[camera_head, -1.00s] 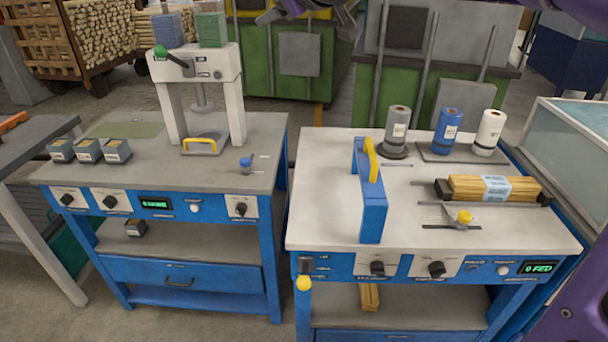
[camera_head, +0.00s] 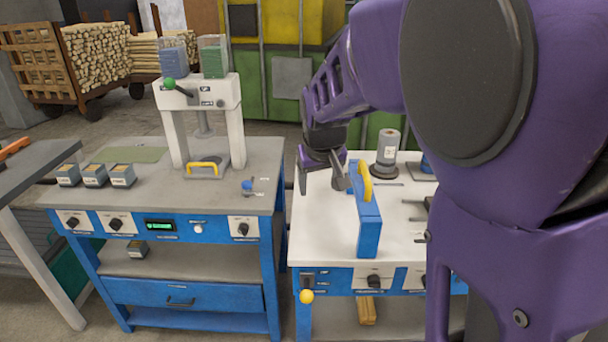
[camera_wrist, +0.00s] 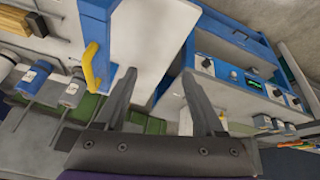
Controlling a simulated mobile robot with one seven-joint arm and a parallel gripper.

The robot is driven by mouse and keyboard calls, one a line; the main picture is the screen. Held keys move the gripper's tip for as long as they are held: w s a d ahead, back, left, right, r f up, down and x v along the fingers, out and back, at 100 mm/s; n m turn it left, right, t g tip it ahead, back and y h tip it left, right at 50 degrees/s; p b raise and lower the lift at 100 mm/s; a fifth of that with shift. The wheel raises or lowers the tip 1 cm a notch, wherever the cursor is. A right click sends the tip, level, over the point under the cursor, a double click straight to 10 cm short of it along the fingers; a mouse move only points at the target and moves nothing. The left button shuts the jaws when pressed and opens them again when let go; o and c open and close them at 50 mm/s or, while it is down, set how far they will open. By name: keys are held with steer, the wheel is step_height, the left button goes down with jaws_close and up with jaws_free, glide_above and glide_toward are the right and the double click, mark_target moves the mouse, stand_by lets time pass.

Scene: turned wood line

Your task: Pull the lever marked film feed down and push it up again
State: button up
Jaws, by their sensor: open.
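A lever with a yellow ball knob (camera_head: 306,296) sticks out of a dark slotted plate at the left end of the right bench's blue front panel. The knob sits at the low end of the plate. The lettering beside it is too small to read. My gripper (camera_head: 322,186) is open and empty above the left part of the right bench top, behind and above the lever. In the wrist view its two fingers (camera_wrist: 158,80) are spread with nothing between them. I cannot make out the lever in the wrist view.
A blue upright frame with a yellow handle (camera_head: 367,186) stands right of my gripper; it also shows in the wrist view (camera_wrist: 92,68). A grey roll (camera_head: 387,148) is behind it. The left bench (camera_head: 262,180) carries a white press. Floor in front is clear.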

mark_target(307, 292)
steer(key=s+a+f+m+g+p, duration=0.1)
steer(key=s+a+f+m+g, duration=0.1)
steer(key=s+f+m+g, duration=0.55)
steer(key=f+b, duration=0.1)
steer(key=f, duration=0.5)
steer(key=f+n+t, duration=0.1)
steer(key=f, duration=0.5)
steer(key=f+t+b, duration=0.1)
steer(key=f, duration=0.5)
steer(key=shift+s+a+f+t+y+b, duration=0.25)
steer(key=shift+s+a+f+y+b, duration=0.05)
steer(key=shift+a+f+y+b, duration=0.1)
jaws_close()
